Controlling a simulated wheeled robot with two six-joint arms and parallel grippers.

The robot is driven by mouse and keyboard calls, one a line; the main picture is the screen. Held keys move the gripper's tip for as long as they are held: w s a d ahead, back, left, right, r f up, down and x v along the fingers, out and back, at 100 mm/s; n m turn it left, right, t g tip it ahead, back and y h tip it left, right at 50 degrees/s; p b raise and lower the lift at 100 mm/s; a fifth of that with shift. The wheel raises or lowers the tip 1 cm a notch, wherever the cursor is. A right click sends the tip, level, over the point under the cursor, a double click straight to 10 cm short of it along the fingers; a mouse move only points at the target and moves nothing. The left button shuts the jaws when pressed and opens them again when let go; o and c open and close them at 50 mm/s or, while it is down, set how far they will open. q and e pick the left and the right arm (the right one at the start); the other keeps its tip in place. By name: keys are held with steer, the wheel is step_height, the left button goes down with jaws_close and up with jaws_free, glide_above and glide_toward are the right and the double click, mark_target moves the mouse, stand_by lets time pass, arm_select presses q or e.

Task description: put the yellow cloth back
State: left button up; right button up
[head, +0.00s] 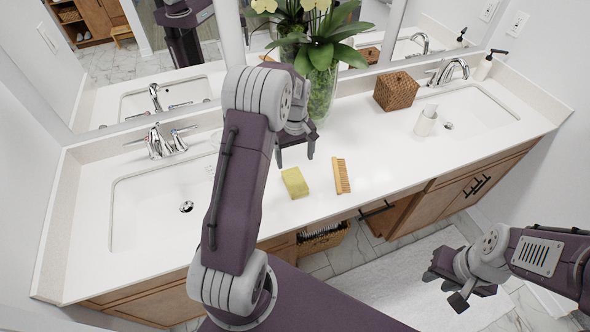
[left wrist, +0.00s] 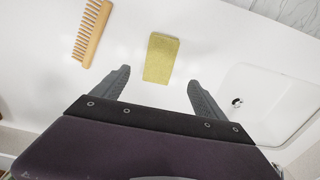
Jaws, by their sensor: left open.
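The yellow cloth (head: 295,183) is a small folded block lying flat on the white counter, between the left basin and a wooden brush. It also shows in the left wrist view (left wrist: 161,58), just beyond and between my fingertips. My left gripper (head: 295,156) is open and empty above the counter, behind the cloth in the head view. Its two fingers are spread in the left wrist view (left wrist: 159,78), with nothing between them. My right gripper (head: 444,288) is at the lower right, over the floor mat, with its fingers apart and empty.
A glass vase with plants (head: 322,90) stands close behind my left gripper. A woven box (head: 396,91) and a white cup (head: 426,121) stand further right. A basket (head: 323,240) sits below the counter's front edge.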

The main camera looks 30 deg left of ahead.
arm_select(q)
steer(key=s+d+m, duration=0.5)
steer(key=s, duration=0.4)
steer(key=s+d+r+m+t+b, duration=0.1)
steer(key=s+d+m, duration=0.3)
steer(key=s, duration=0.5)
steer(key=shift+s+d+m+b, duration=0.2)
steer(key=shift+d+m+b, duration=0.15)
steer(key=shift+d, duration=0.65)
